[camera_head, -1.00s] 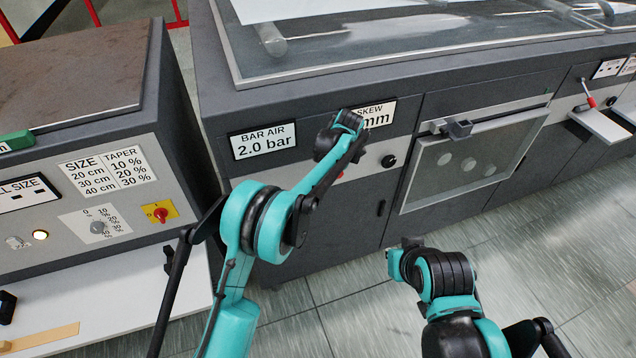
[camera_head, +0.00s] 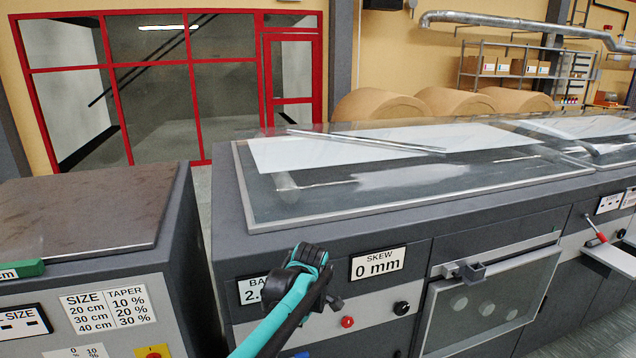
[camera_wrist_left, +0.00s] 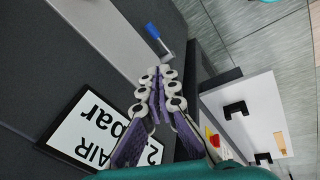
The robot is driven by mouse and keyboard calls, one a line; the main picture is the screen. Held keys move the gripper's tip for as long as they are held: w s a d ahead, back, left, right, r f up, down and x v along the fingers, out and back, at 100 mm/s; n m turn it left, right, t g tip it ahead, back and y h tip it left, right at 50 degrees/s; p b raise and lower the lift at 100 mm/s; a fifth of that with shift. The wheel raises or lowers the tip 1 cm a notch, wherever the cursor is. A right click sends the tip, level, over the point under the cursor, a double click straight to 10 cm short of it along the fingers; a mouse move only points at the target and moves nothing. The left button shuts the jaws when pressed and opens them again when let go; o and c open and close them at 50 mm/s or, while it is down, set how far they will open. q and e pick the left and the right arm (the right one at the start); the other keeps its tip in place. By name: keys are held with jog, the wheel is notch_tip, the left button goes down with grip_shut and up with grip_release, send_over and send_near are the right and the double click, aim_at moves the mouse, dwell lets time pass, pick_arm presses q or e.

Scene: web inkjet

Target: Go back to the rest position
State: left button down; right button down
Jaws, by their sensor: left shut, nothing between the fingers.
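My left gripper (camera_head: 308,262) is raised in front of the grey machine's front panel in the head view, overlapping the bar air label (camera_head: 250,290). Its arm comes up from the bottom edge. In the left wrist view the fingers (camera_wrist_left: 160,76) meet at their tips, with nothing between them. The bar air label (camera_wrist_left: 95,130) lies beside the fingers there. My right gripper is in neither current view.
The grey machine (camera_head: 450,225) with a clear top cover fills the middle and right. A control cabinet (camera_head: 180,250) stands at left, with a gap between them. The wrist view shows a blue-handled lever (camera_wrist_left: 153,32) and white shelf (camera_wrist_left: 250,118).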

pick_arm(q)
jog(key=s+a+r+m+t+h, duration=0.1)
jog(key=s+a+r+m, duration=0.1)
jog(key=s+a+m, duration=0.45)
jog(key=s+a+r+m+t, duration=0.1)
jog(key=s+a+r+m, duration=0.15)
jog(key=s, duration=0.65)
jog(key=s+a+f+m+t, duration=0.1)
jog(key=s+a+f+m, duration=0.1)
jog(key=s, duration=0.3)
jog(key=s+a+f+m+t+b, duration=0.1)
jog(key=s+a+f+m, duration=0.1)
jog(key=s+m, duration=0.3)
jog(key=shift+s+a+f, duration=0.15)
jog(key=shift+s+f, duration=0.55)
jog(key=shift+f, duration=0.2)
